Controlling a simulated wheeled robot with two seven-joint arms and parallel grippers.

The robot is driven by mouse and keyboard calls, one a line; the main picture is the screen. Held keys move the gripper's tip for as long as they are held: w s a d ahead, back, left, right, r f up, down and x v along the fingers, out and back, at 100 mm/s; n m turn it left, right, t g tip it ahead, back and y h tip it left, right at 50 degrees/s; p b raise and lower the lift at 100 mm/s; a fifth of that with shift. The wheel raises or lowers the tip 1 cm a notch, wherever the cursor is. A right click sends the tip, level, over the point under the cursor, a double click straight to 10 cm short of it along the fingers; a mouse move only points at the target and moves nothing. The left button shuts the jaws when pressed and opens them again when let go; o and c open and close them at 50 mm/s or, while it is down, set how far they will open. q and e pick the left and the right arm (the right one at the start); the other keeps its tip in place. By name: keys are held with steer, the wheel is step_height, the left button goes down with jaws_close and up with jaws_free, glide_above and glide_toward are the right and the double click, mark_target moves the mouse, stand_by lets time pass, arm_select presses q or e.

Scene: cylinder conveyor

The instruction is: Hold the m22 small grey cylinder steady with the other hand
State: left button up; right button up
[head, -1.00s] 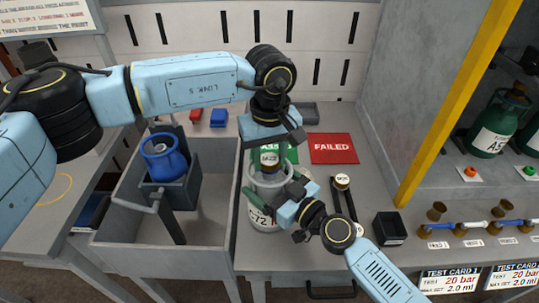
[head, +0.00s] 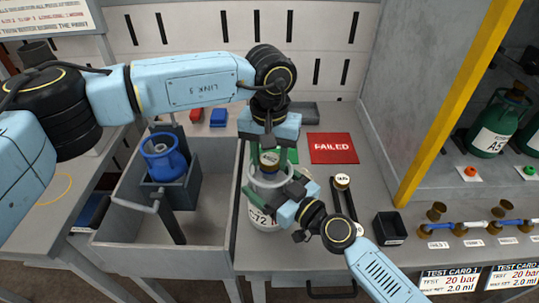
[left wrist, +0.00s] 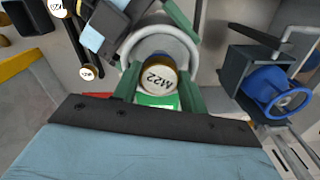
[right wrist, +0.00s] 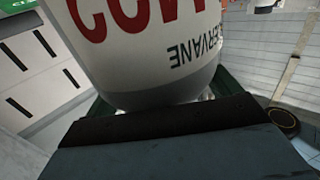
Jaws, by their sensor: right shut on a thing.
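The small grey cylinder (head: 262,216) stands upright on the bench, with a ring guard around its top. Its pale wall with red lettering (right wrist: 150,45) fills the right wrist view. My right gripper (head: 285,200) is shut on the cylinder's upper side; the contact itself is mostly hidden. A brass piece marked M22 (left wrist: 155,78) sits at the cylinder's top, inside the ring; it also shows in the head view (head: 269,160). My left gripper (head: 269,152) points down from above, its green fingers on either side of the brass piece, seemingly open.
A grey bin (head: 222,205) at left contains a blue cylinder (head: 163,157) in a holder. A red FAILED mat (head: 333,148) lies behind, right. A tool with a brass round end (head: 342,182) and a small black box (head: 390,228) are at right.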

mark_target(269, 159)
arm_select(q)
steer(key=o, duration=0.4)
step_height(269, 159, up, 12)
stand_by(0.5)
arm_select(e)
steer(key=o, duration=0.8)
steer(key=shift+o, duration=0.2)
